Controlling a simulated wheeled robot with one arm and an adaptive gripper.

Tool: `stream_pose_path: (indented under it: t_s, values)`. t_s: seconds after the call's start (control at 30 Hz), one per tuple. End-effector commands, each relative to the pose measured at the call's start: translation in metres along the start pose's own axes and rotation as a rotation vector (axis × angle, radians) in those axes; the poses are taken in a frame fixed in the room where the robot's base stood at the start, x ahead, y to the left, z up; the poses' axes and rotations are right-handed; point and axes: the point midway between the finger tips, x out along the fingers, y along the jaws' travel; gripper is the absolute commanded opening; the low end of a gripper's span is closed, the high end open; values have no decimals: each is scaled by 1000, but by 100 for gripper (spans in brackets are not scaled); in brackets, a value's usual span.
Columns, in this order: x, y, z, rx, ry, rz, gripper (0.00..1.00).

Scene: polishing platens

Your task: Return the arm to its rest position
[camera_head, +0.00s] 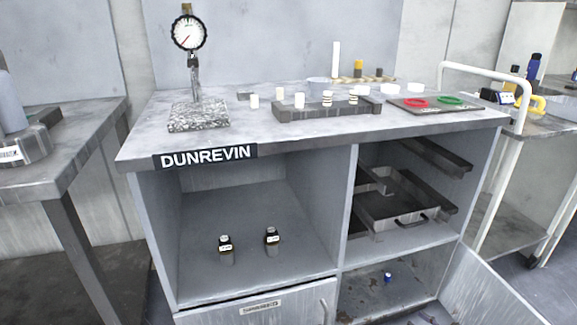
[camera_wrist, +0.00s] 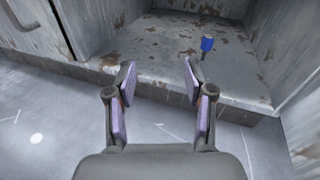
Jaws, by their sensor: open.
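My gripper (camera_wrist: 160,80) shows in the wrist view with its two padded fingers apart and nothing between them. It points toward the lower compartment of the grey cabinet (camera_wrist: 150,60), whose floor has rusty patches. A small bottle with a blue top (camera_wrist: 207,45) stands in that compartment, beyond and to the right of my fingertips, apart from them. The same small blue-topped bottle shows in the head view (camera_head: 387,278), in the lower right compartment. My gripper is not clearly visible in the head view.
The cabinet door (camera_head: 490,290) hangs open at the lower right. Two dark bottles (camera_head: 226,249) (camera_head: 271,240) stand on the left shelf. A drawer tray (camera_head: 395,208) sits in the right bay. The bench top holds a dial gauge (camera_head: 188,33) and a block (camera_head: 325,109). A white-railed cart (camera_head: 545,125) stands at right.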

Motion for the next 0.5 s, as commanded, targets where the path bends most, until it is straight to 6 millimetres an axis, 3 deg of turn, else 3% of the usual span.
stream_pose_path:
  t_s: [0.03,0.5]
  values:
    - [4,0,17,-19,9,27,53]
    - [39,51,160,-209,116,380,53]
